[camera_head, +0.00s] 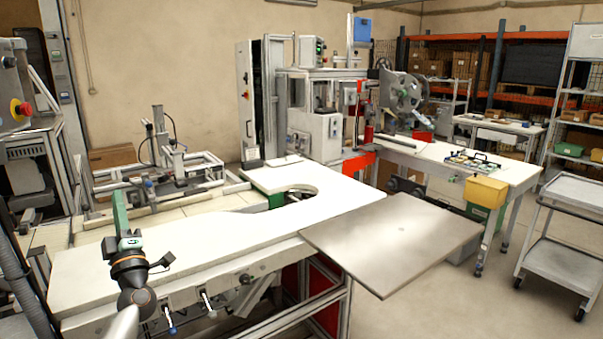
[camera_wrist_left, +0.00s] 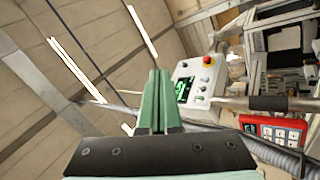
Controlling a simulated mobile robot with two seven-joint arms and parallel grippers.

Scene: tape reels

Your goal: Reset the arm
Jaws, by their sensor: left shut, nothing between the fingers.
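My left gripper (camera_head: 120,213) has green fingers and points upward at the left of the head view, in front of the white worktable (camera_head: 200,245). Its dark wrist with an orange ring shows just below the fingers. In the left wrist view the two green fingers (camera_wrist_left: 155,100) lie side by side, shut with nothing between them. My right gripper is in neither view.
A grey metal plate (camera_head: 395,240) juts out at the table's right end. A machine with reels (camera_head: 403,95) stands behind. A yellow bin (camera_head: 486,191) hangs on the right table. The left wrist view shows a control panel (camera_wrist_left: 195,88) and a red handheld device (camera_wrist_left: 273,130).

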